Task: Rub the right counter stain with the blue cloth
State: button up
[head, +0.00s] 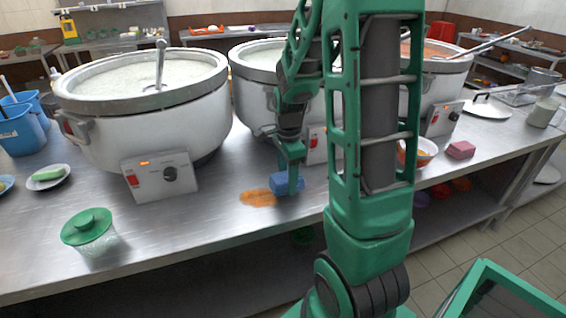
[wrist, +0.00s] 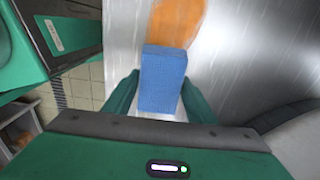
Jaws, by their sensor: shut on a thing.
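The blue cloth (head: 287,186) is a folded, block-like piece at the counter's front edge. My gripper (head: 291,176) is shut on it from above. In the wrist view the blue cloth (wrist: 163,78) sits between the two green fingers of my gripper (wrist: 161,98). An orange stain (head: 257,197) lies on the steel counter (head: 225,215), just left of the cloth in the head view. The same stain (wrist: 178,20) shows beyond the cloth's far end in the wrist view. I cannot tell whether the cloth presses on the counter. No second stain shows; my arm hides part of the counter.
Large white stockpots (head: 145,115) line the back of the counter, with a control box (head: 160,177) in front of the left one. A pink block (head: 460,149) and a bowl (head: 424,148) are on the right.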

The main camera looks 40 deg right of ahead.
aim_at(287, 177)
jog(key=shift+a+r, duration=0.15)
jog(key=shift+r, duration=2.35)
